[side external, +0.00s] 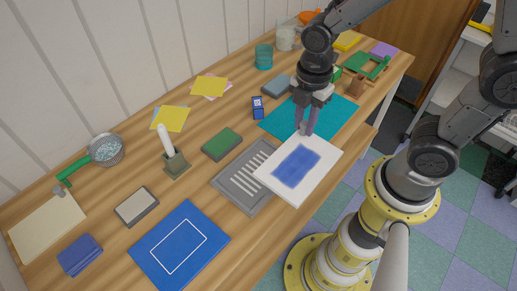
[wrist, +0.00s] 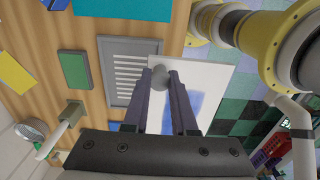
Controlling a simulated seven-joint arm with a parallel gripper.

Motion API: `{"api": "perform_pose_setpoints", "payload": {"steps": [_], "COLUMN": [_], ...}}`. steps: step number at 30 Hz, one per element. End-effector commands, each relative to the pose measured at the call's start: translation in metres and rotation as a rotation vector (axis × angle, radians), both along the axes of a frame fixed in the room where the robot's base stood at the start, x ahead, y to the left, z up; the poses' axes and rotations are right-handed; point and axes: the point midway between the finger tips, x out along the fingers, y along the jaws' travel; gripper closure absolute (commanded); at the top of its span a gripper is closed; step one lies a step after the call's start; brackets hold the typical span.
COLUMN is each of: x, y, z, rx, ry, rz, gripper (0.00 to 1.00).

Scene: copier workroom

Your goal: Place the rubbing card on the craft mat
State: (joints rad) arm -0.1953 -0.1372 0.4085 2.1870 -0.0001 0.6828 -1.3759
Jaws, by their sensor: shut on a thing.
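The rubbing card (side external: 269,177) is a white sheet with a blue rubbed patch. My gripper (side external: 305,130) is shut on it at its far edge, where a small grey knob shows between the fingers. The card appears held above the table, covering part of the slotted plate and the front table edge. In the wrist view the card (wrist: 215,82) lies right of and beyond my gripper (wrist: 161,78). A blue mat with a white outlined rectangle (side external: 148,251) lies flat and empty at the front left. A teal mat (side external: 277,122) lies behind my gripper. Which is the craft mat, I cannot tell.
A grey slotted plate (side external: 226,185) lies between the card and the blue mat. A green block (side external: 222,143), a white-handled stamp (side external: 176,163) and a grey pad (side external: 136,206) stand behind. A blue card stack (side external: 80,254) lies left of the blue mat.

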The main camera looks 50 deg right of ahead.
Motion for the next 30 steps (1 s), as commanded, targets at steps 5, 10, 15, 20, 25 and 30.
{"api": "perform_pose_setpoints", "payload": {"steps": [5,10,15,20,25,30], "x": [0.038,0.070,0.092,0.101,0.107,0.112], "y": [0.007,0.014,0.018,0.020,0.021,0.022], "z": [-0.018,-0.037,-0.063,-0.075,-0.083,-0.106], "rx": [-0.001,-0.001,-0.001,0.000,0.000,-0.001], "ry": [0.004,0.006,0.003,0.001,0.002,0.005], "rz": [-0.001,-0.001,-0.001,-0.001,-0.001,-0.001], "gripper": [1.00,1.00,1.00,1.00,1.00,1.00]}}
